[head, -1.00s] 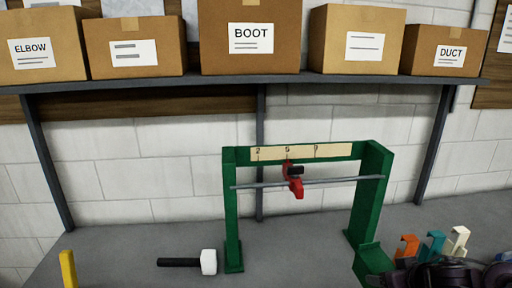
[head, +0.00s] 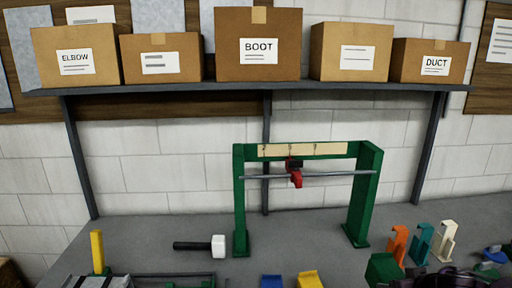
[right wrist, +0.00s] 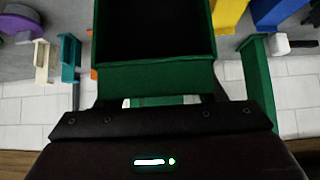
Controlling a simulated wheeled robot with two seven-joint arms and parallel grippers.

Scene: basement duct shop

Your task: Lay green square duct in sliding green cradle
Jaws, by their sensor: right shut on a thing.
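The green square duct (head: 383,268) is at the bottom right of the head view, in front of the green gantry's right post. My right gripper (head: 430,281) is cut off by the bottom edge there. In the right wrist view the green duct (right wrist: 155,77) fills the top middle, its open hollow end visible. The right gripper (right wrist: 160,101) is shut on it, a dark finger at each side. The sliding green cradle cannot be made out surely; small green parts (head: 207,283) show beside dark rails at the bottom edge. My left gripper is not in view.
The green gantry (head: 365,195) with a rod and red slider (head: 295,178) stands mid-bench. A white-headed mallet (head: 217,245) lies left of it. Orange (head: 396,245), teal (head: 420,243) and cream (head: 445,240) brackets stand right. Blue (head: 271,281) and yellow (head: 309,279) pieces are in front.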

